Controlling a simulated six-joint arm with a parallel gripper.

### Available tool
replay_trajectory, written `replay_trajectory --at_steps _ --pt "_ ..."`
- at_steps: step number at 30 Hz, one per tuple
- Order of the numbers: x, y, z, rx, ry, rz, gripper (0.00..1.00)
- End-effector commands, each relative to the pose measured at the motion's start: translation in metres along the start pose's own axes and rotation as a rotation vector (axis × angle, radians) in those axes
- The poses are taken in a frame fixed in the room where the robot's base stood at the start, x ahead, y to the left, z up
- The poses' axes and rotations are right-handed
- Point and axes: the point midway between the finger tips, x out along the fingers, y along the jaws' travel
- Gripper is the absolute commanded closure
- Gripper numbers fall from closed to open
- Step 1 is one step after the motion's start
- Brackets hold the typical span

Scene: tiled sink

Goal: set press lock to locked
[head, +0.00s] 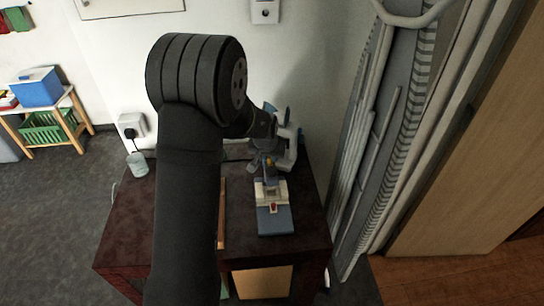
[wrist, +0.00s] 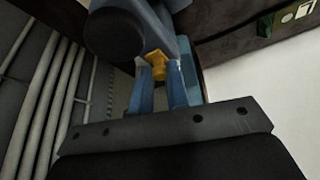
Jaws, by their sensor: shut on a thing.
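A small press (head: 275,222) with a blue base and a white upright frame stands on the dark red table; its base carries a pale block with a red spot. A small yellow piece, seemingly the press lock, shows in the wrist view (wrist: 155,68) and as a speck in the head view (head: 268,161). My gripper (head: 260,163) reaches the upper part of the press from the left. In the wrist view its fingers (wrist: 160,72) are shut on the yellow piece. The fingers and the press body hide part of it, and I cannot tell which position the lock is in.
The table (head: 130,240) has bare dark red top at its left. A glass (head: 137,165) stands at its back left. Grey ribbed panels with pipes (head: 375,140) stand close to its right. A wooden shelf with a blue box (head: 38,88) stands far left.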

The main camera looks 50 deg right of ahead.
Motion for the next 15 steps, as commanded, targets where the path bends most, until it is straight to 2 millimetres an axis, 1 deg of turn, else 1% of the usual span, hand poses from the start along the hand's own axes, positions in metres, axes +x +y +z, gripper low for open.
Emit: replay_trajectory --at_steps 1,3,11,12,14,15 --pt "-0.0012 -0.0075 0.0023 -0.004 -0.002 -0.001 1.0" --pt "-0.002 -0.0146 0.0045 -0.004 -0.002 -0.001 1.0" --pt "-0.0021 -0.0149 0.0049 0.0 -0.002 0.0 1.0" --pt "-0.0021 -0.0149 0.0049 0.0 -0.002 0.0 0.77" --pt "-0.0021 -0.0148 0.0048 0.0 -0.002 0.0 0.65" --pt "-0.0021 -0.0148 0.0047 0.0 -0.002 0.0 0.63"
